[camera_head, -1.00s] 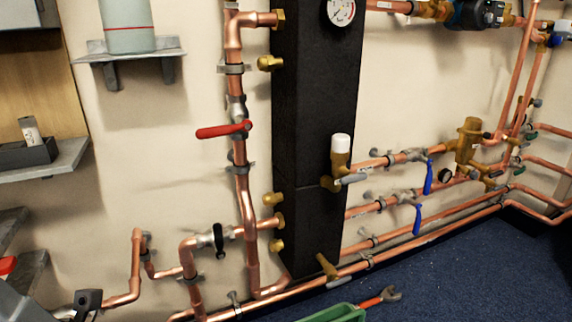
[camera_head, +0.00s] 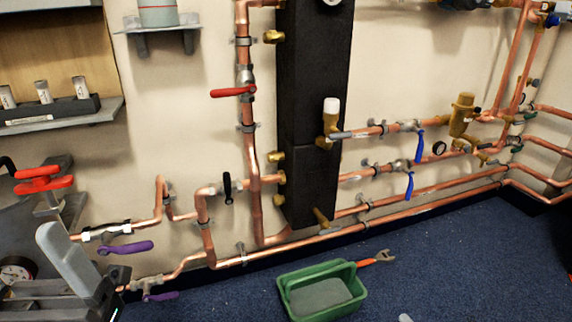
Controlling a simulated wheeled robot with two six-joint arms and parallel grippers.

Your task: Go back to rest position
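A grey and black part at the lower left, which looks like my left gripper (camera_head: 100,290), is in front of the lower pipework. Its fingertips do not show clearly, so I cannot tell whether it is open or shut. I see nothing held in it. My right gripper cannot be made out in the head view. A small pale piece (camera_head: 405,318) just shows at the bottom edge, too little to identify.
Copper pipes (camera_head: 252,185) with a red lever (camera_head: 233,91), blue levers (camera_head: 419,146) and purple levers (camera_head: 125,247) run along the wall around a black column (camera_head: 308,120). A shelf (camera_head: 60,120) holds small containers.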

